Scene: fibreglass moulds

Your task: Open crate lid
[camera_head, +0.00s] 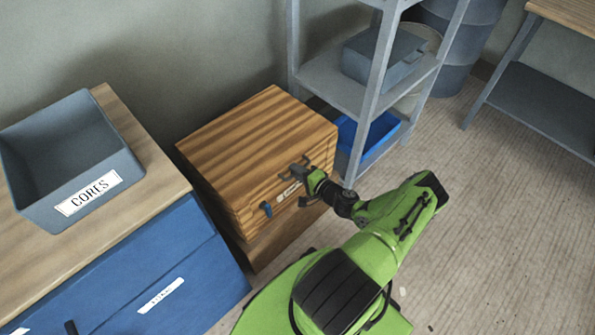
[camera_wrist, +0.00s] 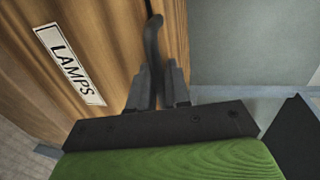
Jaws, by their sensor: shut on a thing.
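The wooden crate (camera_head: 250,140) stands on the floor between the blue cabinet and the grey shelf. Its striped lid (camera_head: 255,125) lies flat on top and looks closed. A label reading LAMPS (camera_wrist: 72,65) is on its front in the wrist view. My gripper (camera_head: 303,168) is at the right part of the crate's front. In the wrist view my gripper (camera_wrist: 160,88) is shut on a dark curved handle or latch (camera_wrist: 152,40) beside the label. The crate's inside is hidden.
A grey bin labelled CORES (camera_head: 68,165) sits on the blue cabinet (camera_head: 150,275) at the left. A grey metal shelf (camera_head: 345,95) with a blue tray (camera_head: 372,135) stands close to the crate's right. Open floor (camera_head: 500,230) lies at the right.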

